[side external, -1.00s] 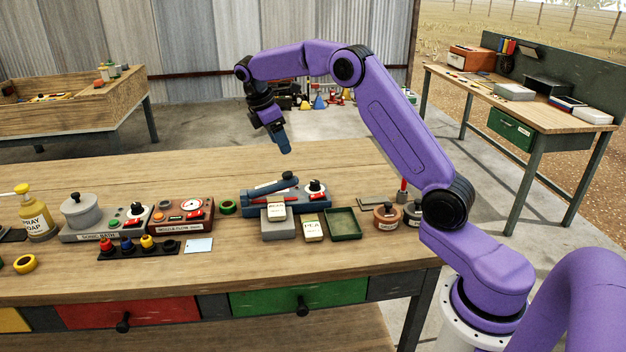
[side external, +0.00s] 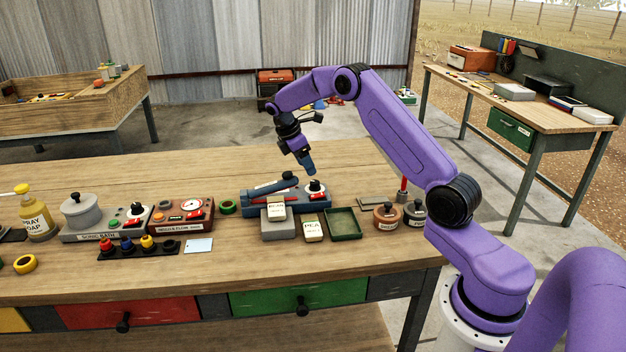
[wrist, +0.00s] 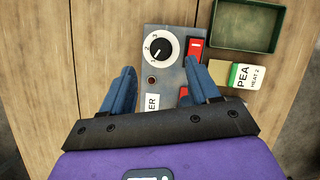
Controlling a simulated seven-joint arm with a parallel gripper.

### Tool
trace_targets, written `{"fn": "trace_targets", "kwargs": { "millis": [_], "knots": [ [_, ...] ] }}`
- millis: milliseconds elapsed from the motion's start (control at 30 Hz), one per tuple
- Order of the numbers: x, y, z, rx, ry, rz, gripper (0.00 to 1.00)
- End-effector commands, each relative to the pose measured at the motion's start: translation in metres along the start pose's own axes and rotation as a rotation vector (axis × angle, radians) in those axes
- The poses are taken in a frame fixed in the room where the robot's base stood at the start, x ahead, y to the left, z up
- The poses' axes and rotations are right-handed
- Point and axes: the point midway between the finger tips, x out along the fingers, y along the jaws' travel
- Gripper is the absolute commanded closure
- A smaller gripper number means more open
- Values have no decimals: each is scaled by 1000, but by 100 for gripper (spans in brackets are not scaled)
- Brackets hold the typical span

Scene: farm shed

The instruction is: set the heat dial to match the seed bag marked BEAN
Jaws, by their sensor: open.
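The heat dial (wrist: 160,48) is a white disc with numbers and a black knob on the blue-grey sealer (side external: 262,199). The knob's white mark seems to point to the lower left, near the 1. The dial also shows in the side view (side external: 315,187). The bag marked BEAN (side external: 277,208) stands on a grey block at the sealer's front; its small print is unreadable. The bag marked PEA (side external: 313,229) stands beside it and reads HEAT 2 in the wrist view (wrist: 242,76). My gripper (side external: 311,172) is open and empty, just above the dial.
A red switch (wrist: 194,48) sits right beside the dial. The sealer's blue lever arm (side external: 275,186) lies to the left. A green tray (side external: 343,224) and round pots (side external: 386,216) stand to the right. The bench behind the sealer is clear.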

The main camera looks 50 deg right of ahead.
Motion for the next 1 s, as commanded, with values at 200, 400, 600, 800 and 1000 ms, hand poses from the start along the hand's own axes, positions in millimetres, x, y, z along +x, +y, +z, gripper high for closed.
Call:
{"fn": "trace_targets", "kwargs": {
  "millis": [200,400,600,800,1000],
  "knots": [
    [40,-1,0,-1,-2,-3,39],
    [62,0,0,0,-1,-1,39],
    [69,-1,0,0,0,-1,39],
    [69,0,0,0,0,0,39],
    [69,0,0,0,0,0,93]
  ]
}}
